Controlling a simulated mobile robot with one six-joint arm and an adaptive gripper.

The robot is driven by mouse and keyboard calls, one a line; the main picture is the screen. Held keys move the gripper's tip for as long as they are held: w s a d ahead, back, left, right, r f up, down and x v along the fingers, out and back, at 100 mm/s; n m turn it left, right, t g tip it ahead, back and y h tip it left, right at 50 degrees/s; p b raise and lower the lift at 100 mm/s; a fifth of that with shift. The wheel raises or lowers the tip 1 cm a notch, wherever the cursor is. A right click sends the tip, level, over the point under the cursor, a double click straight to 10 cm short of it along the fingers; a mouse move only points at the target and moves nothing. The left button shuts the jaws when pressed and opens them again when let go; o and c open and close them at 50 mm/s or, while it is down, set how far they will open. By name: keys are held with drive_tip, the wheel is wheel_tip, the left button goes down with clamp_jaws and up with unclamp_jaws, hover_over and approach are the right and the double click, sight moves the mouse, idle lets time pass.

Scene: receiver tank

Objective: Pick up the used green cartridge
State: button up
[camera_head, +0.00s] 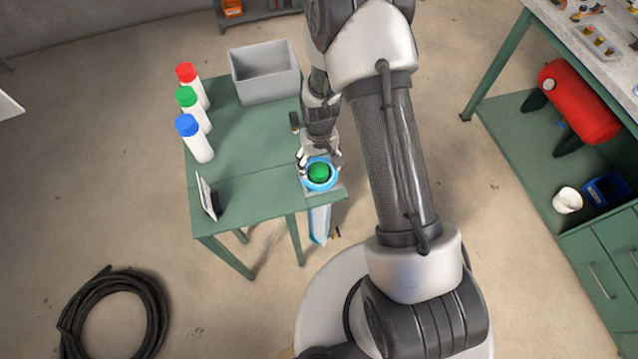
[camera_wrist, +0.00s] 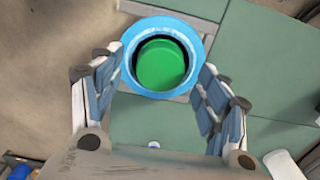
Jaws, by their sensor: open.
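The used green cartridge (camera_head: 319,173) shows as a round green top inside a blue ring-shaped receiver (camera_head: 308,184) at the front right corner of the green table. In the wrist view the green cartridge (camera_wrist: 161,64) sits inside the blue ring (camera_wrist: 136,33), with a dark gap around part of it. My gripper (camera_head: 321,160) is at the receiver. In the wrist view my gripper (camera_wrist: 160,95) is open, one finger on each side of the ring's lower part. Nothing is between the fingers except the ring and cartridge beyond them. The cartridge's lower body is hidden in the receiver.
On the green table (camera_head: 240,150) stand white bottles with red (camera_head: 187,72), green (camera_head: 186,96) and blue (camera_head: 187,124) caps. A grey bin (camera_head: 265,85) stands at the back and a small sign (camera_head: 207,198) at the front left. A workbench (camera_head: 600,60) is at right.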

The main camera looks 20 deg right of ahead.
drive_tip(key=shift+f, duration=0.85)
drive_tip(key=shift+r, duration=0.1)
clamp_jaws()
